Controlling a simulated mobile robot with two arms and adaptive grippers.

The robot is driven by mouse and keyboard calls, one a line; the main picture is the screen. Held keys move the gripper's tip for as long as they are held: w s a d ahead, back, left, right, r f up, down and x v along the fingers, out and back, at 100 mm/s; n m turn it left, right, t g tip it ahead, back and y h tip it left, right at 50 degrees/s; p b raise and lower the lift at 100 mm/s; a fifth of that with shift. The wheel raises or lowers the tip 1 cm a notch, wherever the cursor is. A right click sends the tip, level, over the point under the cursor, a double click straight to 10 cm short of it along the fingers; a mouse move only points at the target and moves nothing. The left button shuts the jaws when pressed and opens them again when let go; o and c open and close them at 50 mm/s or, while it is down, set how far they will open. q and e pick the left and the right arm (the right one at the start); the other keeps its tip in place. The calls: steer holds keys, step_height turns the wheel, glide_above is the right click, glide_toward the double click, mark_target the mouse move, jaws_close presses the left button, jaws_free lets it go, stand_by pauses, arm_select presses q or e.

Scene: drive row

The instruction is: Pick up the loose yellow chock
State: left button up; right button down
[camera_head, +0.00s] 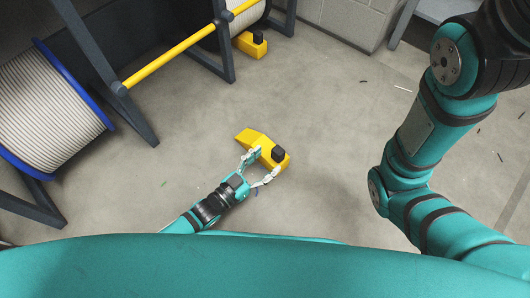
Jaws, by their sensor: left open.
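The loose yellow chock (259,142) lies on the grey floor near the middle of the view. It is wedge-shaped, with a black block on its right end. My left gripper (262,168) is open at the chock's near side. Its fingers point at the black block end, one finger overlapping the chock's near edge in the picture. I cannot tell whether the fingers touch it. My right arm comes in on the right, and its gripper is out of view.
A second yellow chock (251,43) with a black block sits by the rack's foot. The dark rack (220,48) with a yellow bar (172,59) holds a blue-rimmed cable drum (45,108). Small scraps lie on the floor (335,140), which is otherwise clear.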

mark_target(275, 154)
arm_select(q)
steer(key=b+x, duration=0.2)
steer(key=x, duration=0.1)
steer(key=shift+w+d+b, duration=0.2)
steer(key=shift+d+b, duration=0.1)
steer(key=shift+b, duration=0.1)
steer(key=shift+w+d+r, duration=0.15)
steer(key=shift+w+d, duration=0.15)
steer(key=shift+r, duration=0.1)
jaws_close()
